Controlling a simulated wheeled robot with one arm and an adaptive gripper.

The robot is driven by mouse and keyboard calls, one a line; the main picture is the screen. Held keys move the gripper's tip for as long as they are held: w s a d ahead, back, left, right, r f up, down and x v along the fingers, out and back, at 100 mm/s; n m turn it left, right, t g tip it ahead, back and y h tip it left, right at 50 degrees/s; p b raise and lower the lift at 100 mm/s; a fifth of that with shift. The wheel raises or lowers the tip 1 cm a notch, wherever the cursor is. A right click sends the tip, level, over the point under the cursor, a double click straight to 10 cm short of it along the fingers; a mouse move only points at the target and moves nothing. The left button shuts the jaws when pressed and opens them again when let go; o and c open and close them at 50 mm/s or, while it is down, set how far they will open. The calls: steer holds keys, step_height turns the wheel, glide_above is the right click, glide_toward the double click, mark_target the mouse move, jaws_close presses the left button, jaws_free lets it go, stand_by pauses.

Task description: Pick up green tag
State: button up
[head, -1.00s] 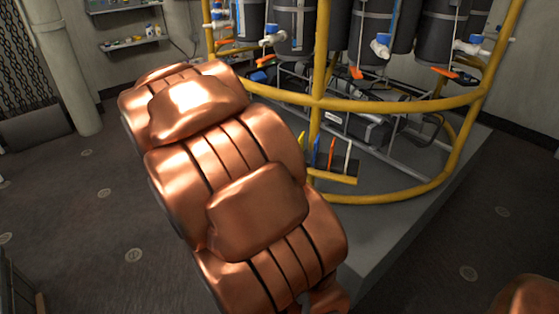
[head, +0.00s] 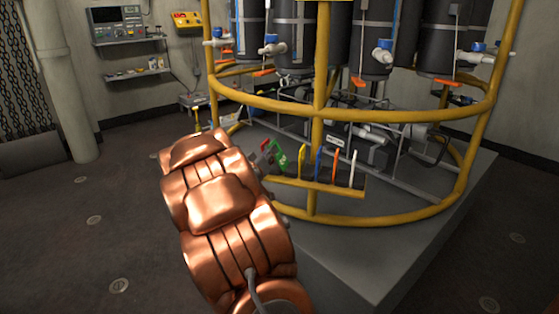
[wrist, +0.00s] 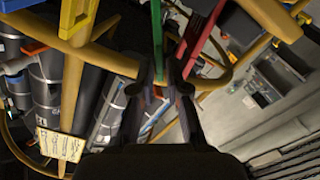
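In the head view my gripper is mostly hidden behind my copper-coloured arm.
A red tag (wrist: 203,32) is close to the right of my fingers. Yellow, blue (head: 318,160), orange and white (head: 353,168) tags stand along the yellow bar (head: 330,188). A yellow tubular frame (head: 405,114) with black cylinders surrounds them. Open floor lies at left.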

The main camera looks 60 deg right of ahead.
mark_target(279, 156)
steer(key=b+x, duration=0.1)
steer(key=x, duration=0.1)
steer(key=b+x, duration=0.1)
steer(key=x, duration=0.1)
steer(key=shift+s+d+f, duration=0.15)
steer(key=shift+d+f, duration=0.05)
steer(key=shift+f, duration=0.05)
steer(key=shift+w+d, duration=0.2)
steer(key=shift+d, duration=0.3)
jaws_close()
steer(key=shift+r, duration=0.15)
